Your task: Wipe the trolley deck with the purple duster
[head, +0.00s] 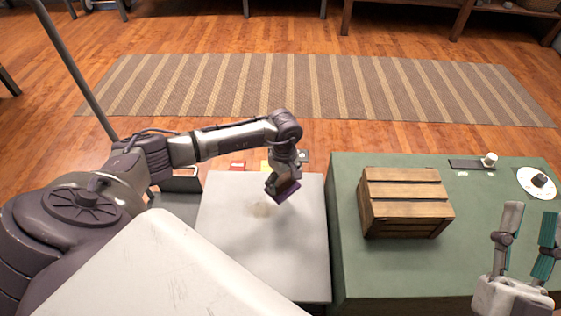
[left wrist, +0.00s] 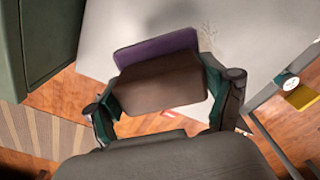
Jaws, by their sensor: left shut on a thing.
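The purple duster (head: 286,192) is held by my left gripper (head: 274,184) just above the trolley deck (head: 290,250). In the left wrist view the duster shows a brown back and a purple pad (left wrist: 157,47), and the left gripper (left wrist: 162,100) is shut on its brown part. The pale grey deck also shows in the left wrist view (left wrist: 250,28). A brownish smudge (head: 262,210) lies on the deck, to the left of the duster. I cannot tell whether the pad touches the deck. My right gripper (head: 527,242) is open and empty over the green table.
The green table (head: 345,215) stands right of the trolley. It holds a wooden crate (head: 407,202), a dark tray (head: 464,164), a white cup (head: 489,159) and a white plate (head: 526,188) with a dark item. A striped rug (head: 310,87) lies beyond on the wooden floor.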

